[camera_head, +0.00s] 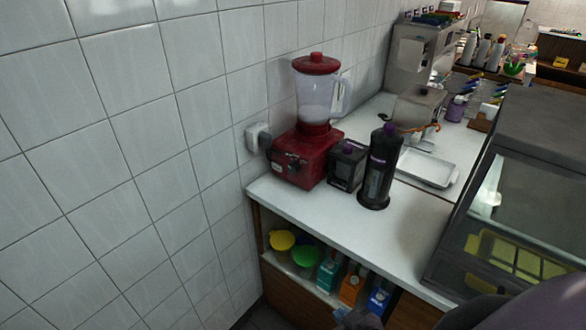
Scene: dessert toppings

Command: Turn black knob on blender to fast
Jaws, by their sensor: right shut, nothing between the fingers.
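The blender stands on the white counter by the tiled wall. It has a red base (318,160), a clear jug (316,100) and a red lid (316,63). A small dark knob (291,171) shows on the front of the base; its setting is too small to read. My right gripper (350,318) is shut and empty at the bottom edge, low in front of the shelf and well apart from the blender. Only part of it shows. My left gripper is not in view.
A dark box-like container (346,166) and a tall black dispenser (379,170) stand right of the blender. Bowls and cartons (328,272) fill the shelf below. A glass display case (510,200) borders the right. The counter's front strip (340,218) is clear.

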